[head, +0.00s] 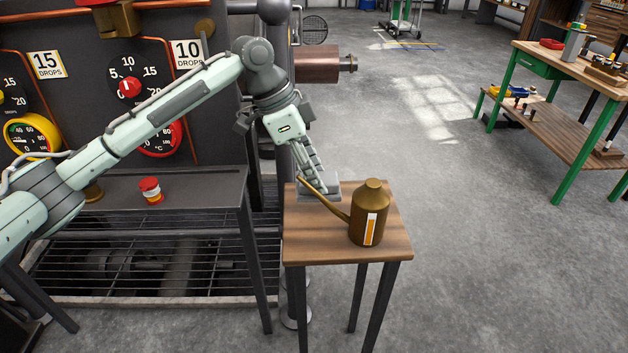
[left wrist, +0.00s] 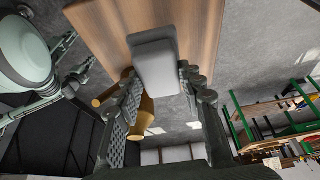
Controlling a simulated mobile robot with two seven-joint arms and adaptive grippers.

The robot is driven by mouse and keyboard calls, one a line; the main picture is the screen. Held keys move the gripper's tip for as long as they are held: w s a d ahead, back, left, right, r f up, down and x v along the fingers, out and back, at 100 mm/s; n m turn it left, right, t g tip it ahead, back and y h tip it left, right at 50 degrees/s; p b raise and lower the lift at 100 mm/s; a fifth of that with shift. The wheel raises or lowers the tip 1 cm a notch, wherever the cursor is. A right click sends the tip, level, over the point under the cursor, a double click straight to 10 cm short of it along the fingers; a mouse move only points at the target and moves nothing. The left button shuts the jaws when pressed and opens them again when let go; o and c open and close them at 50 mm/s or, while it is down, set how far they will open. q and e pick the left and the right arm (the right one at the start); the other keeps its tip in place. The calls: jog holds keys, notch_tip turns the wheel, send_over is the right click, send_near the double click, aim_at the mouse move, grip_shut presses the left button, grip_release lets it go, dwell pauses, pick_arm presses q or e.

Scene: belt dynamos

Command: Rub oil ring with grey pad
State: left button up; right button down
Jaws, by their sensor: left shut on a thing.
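My left gripper (head: 318,180) is shut on the grey pad (left wrist: 155,62), a light grey block that shows between the two fingers in the left wrist view. In the head view the pad sits low at the wooden tabletop (head: 315,245), near its back left; I cannot tell whether it touches the wood. A brass oil can (head: 368,222) with a long spout and an orange-and-white gauge stands at the right of the tabletop. Its spout crosses in front of the pad and fingertips. I see no oil ring; the pad, gripper or can may hide it. My right gripper is not in view.
A dark machine panel with dials and a red button (head: 151,190) stands at the left, above a floor grating (head: 150,260). A copper-coloured cylinder (head: 318,65) juts out behind my gripper. A green-legged workbench (head: 570,75) is far right. The floor between is clear.

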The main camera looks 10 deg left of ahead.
pick_arm(q)
jog(key=shift+r, duration=1.35)
jog(key=shift+r, duration=0.1)
